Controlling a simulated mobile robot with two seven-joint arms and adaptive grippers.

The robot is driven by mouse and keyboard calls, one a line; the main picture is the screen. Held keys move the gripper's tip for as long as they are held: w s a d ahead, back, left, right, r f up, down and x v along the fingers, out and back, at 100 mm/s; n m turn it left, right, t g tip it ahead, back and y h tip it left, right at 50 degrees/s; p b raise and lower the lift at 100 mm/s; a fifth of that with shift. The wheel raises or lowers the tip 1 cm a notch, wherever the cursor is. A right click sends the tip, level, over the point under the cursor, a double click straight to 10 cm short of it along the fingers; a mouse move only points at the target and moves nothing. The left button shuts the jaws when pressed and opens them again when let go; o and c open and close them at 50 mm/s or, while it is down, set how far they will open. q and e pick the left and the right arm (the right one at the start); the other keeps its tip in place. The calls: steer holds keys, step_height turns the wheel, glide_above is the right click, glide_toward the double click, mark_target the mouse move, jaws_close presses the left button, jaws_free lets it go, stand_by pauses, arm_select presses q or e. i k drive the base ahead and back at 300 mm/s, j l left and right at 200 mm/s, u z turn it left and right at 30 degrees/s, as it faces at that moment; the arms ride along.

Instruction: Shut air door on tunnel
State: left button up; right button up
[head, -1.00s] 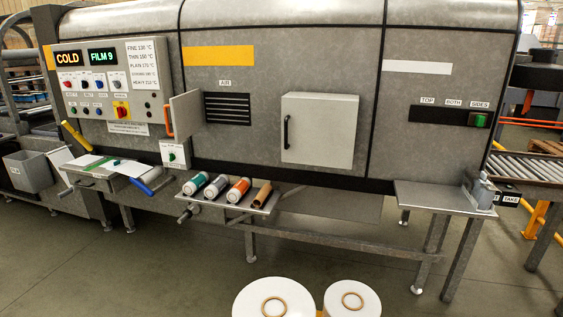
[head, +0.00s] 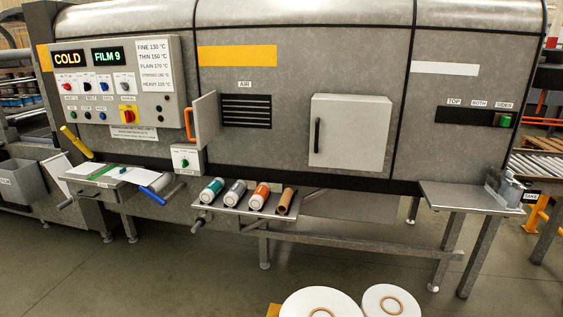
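The tunnel (head: 300,70) is a long grey machine across the head view. Under the AIR label (head: 245,84) is a dark louvred vent (head: 246,111). A small grey air door (head: 206,118) with an orange handle (head: 189,124) stands swung out at the vent's left side, so the vent is uncovered. A larger grey door (head: 351,133) with a black handle (head: 317,135) lies flat against the tunnel to the right. Neither of my grippers is in view.
A shelf with several rolls (head: 235,193) juts out below the vent. A control box (head: 186,159) with a green knob sits below the air door. A side table (head: 470,197) stands at right. Large white rolls (head: 318,303) are on the floor in front. Bare floor lies between.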

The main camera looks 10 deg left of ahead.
mark_target(205, 110)
steer(key=j, duration=0.55)
steer(key=i+j+z, duration=0.1)
steer(key=j, duration=0.45)
steer(key=i+j, duration=0.1)
steer(key=j, duration=0.25)
steer(key=i+j, duration=0.1)
steer(key=j, duration=0.25)
steer(key=i+j, duration=0.1)
steer(key=j, duration=0.25)
steer(key=i+j, duration=0.2)
steer(key=i+j+z, duration=0.1)
steer(key=j, duration=0.3)
steer(key=i+j, duration=0.3)
